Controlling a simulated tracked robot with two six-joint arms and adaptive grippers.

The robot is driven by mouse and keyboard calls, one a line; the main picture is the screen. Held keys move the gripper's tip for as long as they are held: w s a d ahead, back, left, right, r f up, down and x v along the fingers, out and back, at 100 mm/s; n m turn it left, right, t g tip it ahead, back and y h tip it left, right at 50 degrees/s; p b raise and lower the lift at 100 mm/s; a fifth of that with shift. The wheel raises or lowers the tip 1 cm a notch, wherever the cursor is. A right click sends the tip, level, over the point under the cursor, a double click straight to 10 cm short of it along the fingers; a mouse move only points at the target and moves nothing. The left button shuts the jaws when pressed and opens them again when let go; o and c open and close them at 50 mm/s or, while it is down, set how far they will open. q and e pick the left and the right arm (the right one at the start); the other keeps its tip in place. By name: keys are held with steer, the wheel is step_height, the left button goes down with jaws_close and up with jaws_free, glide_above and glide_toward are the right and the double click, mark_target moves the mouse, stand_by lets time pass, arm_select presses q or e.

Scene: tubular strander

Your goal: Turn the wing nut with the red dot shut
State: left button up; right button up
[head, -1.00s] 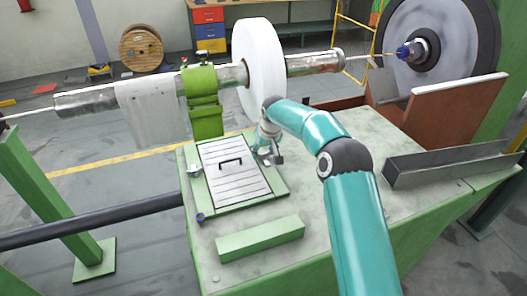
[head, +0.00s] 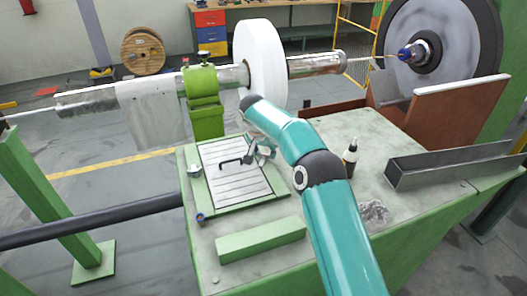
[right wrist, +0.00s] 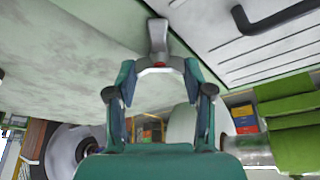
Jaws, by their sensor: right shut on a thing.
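The wing nut with the red dot (right wrist: 158,38) is a grey metal piece at the edge of the slatted cover, seen in the right wrist view. Its red dot faces my right gripper (right wrist: 160,72), whose two fingertips are closed on its near part. In the head view my right gripper (head: 262,151) is over the right edge of the green-framed cover (head: 243,187), and the nut there is largely hidden by it. My left gripper is out of view.
A black handle (head: 231,161) stands up on the cover. A green bar (head: 260,240) lies in front. A dark bottle (head: 350,152), a crumpled rag (head: 374,214) and a grey channel (head: 450,165) are at the right. A white disc (head: 259,65) on the shaft is behind.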

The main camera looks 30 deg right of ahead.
steer(key=m+p, duration=0.2)
steer(key=m+g+p, duration=0.1)
steer(key=shift+w+a+r+m+h+p, duration=0.15)
steer(key=shift+r+m+h+p, duration=0.15)
steer(key=shift+m+p, duration=0.1)
steer(key=shift+w+f+m, duration=0.1)
steer(key=shift+f+m, duration=0.05)
steer(key=shift+m, duration=0.45)
steer(key=shift+g, duration=0.3)
steer(key=shift+a+f+m, duration=0.1)
steer(key=shift+f+m, duration=0.05)
steer(key=shift+m, duration=0.25)
steer(key=o, duration=1.2)
steer(key=shift+c, duration=0.2)
